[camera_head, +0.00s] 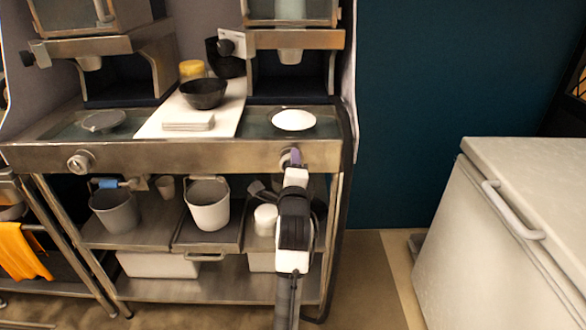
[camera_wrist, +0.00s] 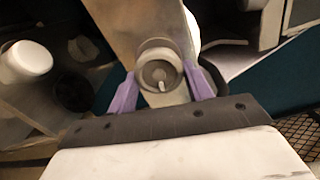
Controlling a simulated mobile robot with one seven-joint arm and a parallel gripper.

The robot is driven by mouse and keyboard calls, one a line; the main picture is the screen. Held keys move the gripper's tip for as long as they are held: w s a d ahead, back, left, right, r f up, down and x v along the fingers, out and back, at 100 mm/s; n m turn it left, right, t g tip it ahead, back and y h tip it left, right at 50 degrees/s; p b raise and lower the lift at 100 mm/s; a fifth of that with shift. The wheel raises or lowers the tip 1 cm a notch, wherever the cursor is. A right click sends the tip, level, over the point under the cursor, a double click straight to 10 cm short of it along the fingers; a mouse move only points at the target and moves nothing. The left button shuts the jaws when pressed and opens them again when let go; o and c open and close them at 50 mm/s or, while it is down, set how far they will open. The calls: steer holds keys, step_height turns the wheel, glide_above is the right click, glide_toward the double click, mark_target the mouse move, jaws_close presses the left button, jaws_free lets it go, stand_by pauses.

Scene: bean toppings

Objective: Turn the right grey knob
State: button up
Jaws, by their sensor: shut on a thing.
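The right grey knob (camera_wrist: 158,72) is on the steel front panel of the counter, below the white round plate (camera_head: 294,120). In the wrist view it is round with a pale pointer mark near its lower middle. My gripper (camera_wrist: 160,88) has its two purple fingers on either side of the knob and is shut on it.
Below the panel are shelves with a grey bucket (camera_head: 115,210), a white bucket (camera_head: 208,207) and a white round container (camera_head: 265,220). On top are a black bowl (camera_head: 204,93) and a white board (camera_head: 156,124). A white chest (camera_head: 480,240) stands at right, with open floor between.

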steer(key=o, duration=0.9)
steer(key=shift+s, duration=0.1)
steer(key=shift+s+p, duration=2.95)
steer(key=shift+s, duration=3.85)
